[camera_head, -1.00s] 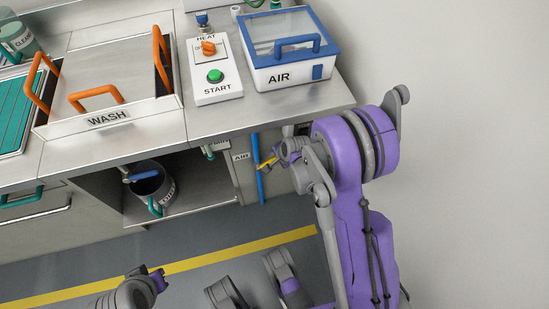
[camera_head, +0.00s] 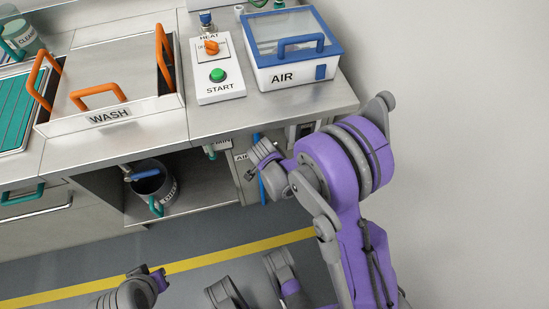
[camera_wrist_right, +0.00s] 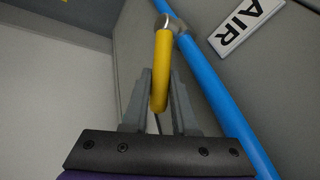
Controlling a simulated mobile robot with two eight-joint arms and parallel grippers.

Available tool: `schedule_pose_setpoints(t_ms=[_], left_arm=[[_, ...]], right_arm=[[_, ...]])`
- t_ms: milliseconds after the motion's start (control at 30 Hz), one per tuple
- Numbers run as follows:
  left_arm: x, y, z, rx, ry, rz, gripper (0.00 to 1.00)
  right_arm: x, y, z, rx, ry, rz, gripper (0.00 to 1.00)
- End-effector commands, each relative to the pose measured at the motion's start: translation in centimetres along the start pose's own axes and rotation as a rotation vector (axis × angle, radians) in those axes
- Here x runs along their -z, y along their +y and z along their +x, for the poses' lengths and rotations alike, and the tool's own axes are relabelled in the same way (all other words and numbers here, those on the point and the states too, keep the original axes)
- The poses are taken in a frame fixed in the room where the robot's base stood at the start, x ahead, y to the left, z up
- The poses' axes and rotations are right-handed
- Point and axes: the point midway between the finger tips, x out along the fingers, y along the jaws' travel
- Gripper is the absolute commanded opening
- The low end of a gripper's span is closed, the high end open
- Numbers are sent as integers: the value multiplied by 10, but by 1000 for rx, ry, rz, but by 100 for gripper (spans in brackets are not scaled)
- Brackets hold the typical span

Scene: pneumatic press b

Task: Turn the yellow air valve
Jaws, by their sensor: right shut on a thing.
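The yellow air valve handle (camera_wrist_right: 161,70) shows in the right wrist view, joined by a metal fitting to a blue pipe (camera_wrist_right: 215,88). The handle stands at a slant to the pipe. My right gripper (camera_wrist_right: 160,88) is shut on the handle, one grey finger on each side of it. In the head view, my right gripper (camera_head: 249,174) is low under the counter's right end, in front of the blue pipe. The handle is hidden there behind my wrist.
A white AIR label (camera_wrist_right: 244,22) is beside the pipe. Above are the counter edge (camera_head: 285,121), the blue-lidded AIR box (camera_head: 296,73) and the START panel (camera_head: 219,88). A dark bucket (camera_head: 152,184) stands on the lower shelf. Open floor lies in front.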

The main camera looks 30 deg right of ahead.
Motion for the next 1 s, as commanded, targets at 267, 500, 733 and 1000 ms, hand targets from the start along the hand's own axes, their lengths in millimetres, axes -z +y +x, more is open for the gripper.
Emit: schedule_pose_setpoints(t_ms=[267, 500, 733, 1000], left_arm=[[0, 0, 2, 0, -1, 0, 0], [0, 0, 2, 0, -1, 0, 0], [0, 0, 2, 0, -1, 0, 0], [0, 0, 2, 0, -1, 0, 0]], right_arm=[[-6, -6, -4, -31, 83, -42, 0], [-6, -7, -4, -30, 83, -42, 0], [-5, -6, -4, -32, 84, -42, 38], [-5, -5, -5, -34, 84, -41, 38]])
